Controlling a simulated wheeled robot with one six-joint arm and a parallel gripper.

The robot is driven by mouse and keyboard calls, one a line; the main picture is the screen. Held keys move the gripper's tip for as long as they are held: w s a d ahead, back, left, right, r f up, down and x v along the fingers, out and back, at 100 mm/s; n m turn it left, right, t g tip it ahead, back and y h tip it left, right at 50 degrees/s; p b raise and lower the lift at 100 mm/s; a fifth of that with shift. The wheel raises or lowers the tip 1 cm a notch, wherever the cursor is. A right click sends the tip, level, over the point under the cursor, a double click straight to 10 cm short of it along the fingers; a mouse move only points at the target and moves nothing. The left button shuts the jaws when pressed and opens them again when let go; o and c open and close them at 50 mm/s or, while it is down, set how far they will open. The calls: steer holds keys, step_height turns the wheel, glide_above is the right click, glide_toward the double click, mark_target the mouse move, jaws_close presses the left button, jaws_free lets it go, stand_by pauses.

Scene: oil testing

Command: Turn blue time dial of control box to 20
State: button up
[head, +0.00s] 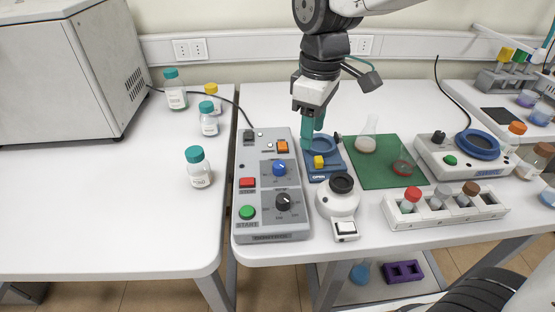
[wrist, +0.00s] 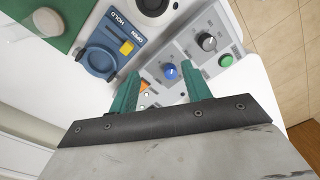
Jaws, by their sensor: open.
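The grey control box (head: 265,222) stands on the right-hand table near its left edge. Its blue time dial (head: 279,168) sits in the upper middle of the panel, above a black dial (head: 283,201). The dial's exact setting is too small to read. My gripper (head: 312,135), with teal fingers, points down above and to the right of the box, near the blue holder. In the wrist view, the blue dial (wrist: 170,71) shows ahead of and between the two spread fingertips (wrist: 160,76), apart from both. The gripper is open and empty.
A blue holder (head: 323,171) with a yellow lever stands right of the box, with a white round device (head: 338,200) in front. A green mat (head: 383,180) with flasks lies further right.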

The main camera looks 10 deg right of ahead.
mark_target(280, 164)
steer(key=w+a+f+n, duration=0.1)
steer(key=a+n, duration=0.1)
steer(key=a, duration=0.1)
steer(key=w+a+f, duration=0.1)
steer(key=a, duration=0.1)
steer(key=shift+w+a+f+n, duration=0.25)
steer(key=shift+w+f+n, duration=0.1)
steer(key=shift+n, duration=0.05)
steer(key=shift+a+f, duration=0.15)
steer(key=shift+f, duration=0.1)
step_height(280, 164, down, 7)
steer(key=shift+f, duration=0.15)
steer(key=c, duration=1)
